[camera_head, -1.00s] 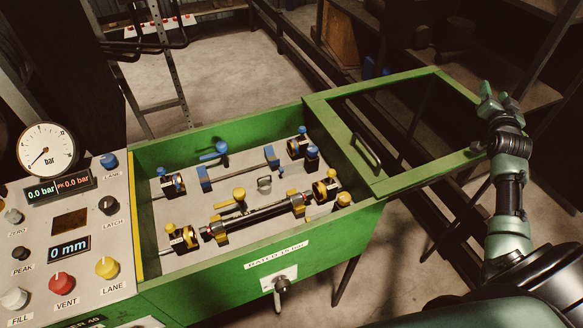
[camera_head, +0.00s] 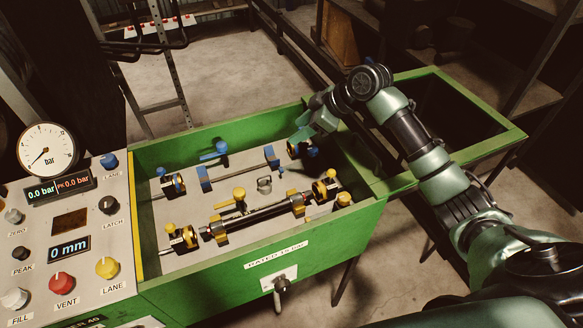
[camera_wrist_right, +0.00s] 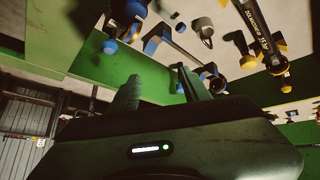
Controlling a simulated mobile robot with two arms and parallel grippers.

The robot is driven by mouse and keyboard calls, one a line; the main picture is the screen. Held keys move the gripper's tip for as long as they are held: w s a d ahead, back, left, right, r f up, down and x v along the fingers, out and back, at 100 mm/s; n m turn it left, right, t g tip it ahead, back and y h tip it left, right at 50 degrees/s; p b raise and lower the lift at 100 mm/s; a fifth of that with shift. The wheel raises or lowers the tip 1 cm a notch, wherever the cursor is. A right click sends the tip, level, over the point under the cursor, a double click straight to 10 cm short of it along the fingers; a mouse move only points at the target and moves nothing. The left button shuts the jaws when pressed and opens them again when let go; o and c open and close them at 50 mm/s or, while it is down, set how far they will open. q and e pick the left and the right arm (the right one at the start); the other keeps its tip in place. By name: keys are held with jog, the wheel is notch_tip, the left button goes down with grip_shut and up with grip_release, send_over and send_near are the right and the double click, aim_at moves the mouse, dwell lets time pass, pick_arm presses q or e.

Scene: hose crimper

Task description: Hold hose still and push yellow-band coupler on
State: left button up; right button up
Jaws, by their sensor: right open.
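A dark hose (camera_head: 262,217) lies along the near lane of the green trough, resting in yellow supports. It also shows with lettering in the right wrist view (camera_wrist_right: 257,25). Yellow-and-black fittings stand at its left end (camera_head: 181,238) and right end (camera_head: 325,188); I cannot tell which is the yellow-band coupler. My right gripper (camera_head: 301,133) is above the trough's far right corner, over the blue fittings and apart from the hose. Its fingers (camera_wrist_right: 160,88) are open, with nothing held between them. My left gripper is in neither view.
The green trough (camera_head: 265,262) has raised walls. Blue fittings (camera_head: 172,185) line its far lane, with a small grey cylinder (camera_head: 264,184) between lanes.

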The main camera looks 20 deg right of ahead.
aim_at(274, 205)
jog(key=s+a+f+n+g, duration=0.2)
jog(key=s+a+n+g, duration=0.45)
jog(key=s, duration=0.35)
jog(key=shift+n+t+h, duration=0.35)
jog(key=shift+n+h, duration=0.05)
jog(key=shift+n, duration=0.05)
jog(key=x, duration=1.2)
jog(key=shift+s+a+r, duration=0.15)
jog(key=shift+s+a, duration=0.05)
jog(key=shift+a, duration=0.15)
jog(key=shift+c, duration=0.4)
grip_shut()
jog(key=shift+r, duration=0.1)
dwell(1.4)
